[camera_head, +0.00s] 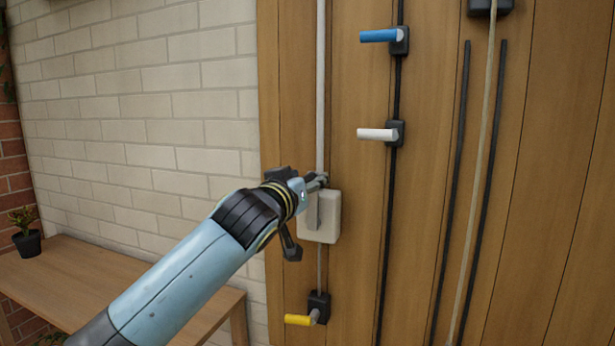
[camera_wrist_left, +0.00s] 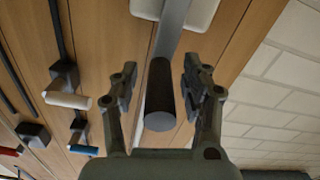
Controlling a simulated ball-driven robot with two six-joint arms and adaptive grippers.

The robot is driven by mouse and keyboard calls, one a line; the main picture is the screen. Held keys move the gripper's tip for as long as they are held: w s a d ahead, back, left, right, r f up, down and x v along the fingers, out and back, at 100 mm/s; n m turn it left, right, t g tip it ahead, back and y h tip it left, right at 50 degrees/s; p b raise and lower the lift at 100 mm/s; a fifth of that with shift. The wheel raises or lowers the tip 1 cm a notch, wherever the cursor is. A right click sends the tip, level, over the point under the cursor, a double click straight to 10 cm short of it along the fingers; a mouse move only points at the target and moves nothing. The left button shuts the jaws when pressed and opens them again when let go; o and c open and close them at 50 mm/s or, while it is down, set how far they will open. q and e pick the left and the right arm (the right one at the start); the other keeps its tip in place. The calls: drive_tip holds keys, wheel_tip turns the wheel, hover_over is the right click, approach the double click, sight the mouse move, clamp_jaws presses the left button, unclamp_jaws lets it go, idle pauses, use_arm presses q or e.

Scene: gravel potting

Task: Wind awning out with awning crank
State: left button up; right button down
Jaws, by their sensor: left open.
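A pale grey crank box (camera_head: 331,228) is mounted on the wooden wall, with a grey crank arm (camera_head: 313,212) on its front. In the left wrist view the crank arm (camera_wrist_left: 171,28) ends in a dark cylindrical grip (camera_wrist_left: 160,95). My left gripper (camera_head: 303,190) is in front of the box and partly covers the crank in the head view. In the left wrist view my left gripper (camera_wrist_left: 160,80) is open, with one finger on each side of the grip and visible gaps between. My right gripper is not in view.
Other handles on the wooden wall are blue (camera_head: 379,36), white (camera_head: 377,134) and yellow (camera_head: 299,320); a red one (camera_wrist_left: 10,152) shows in the left wrist view. A wooden bench (camera_head: 100,275) with a potted plant (camera_head: 27,243) stands along the pale brick wall.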

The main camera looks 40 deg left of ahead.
use_arm(q)
drive_tip(key=shift+w, duration=0.25)
drive_tip(key=shift+c, duration=0.2)
clamp_jaws()
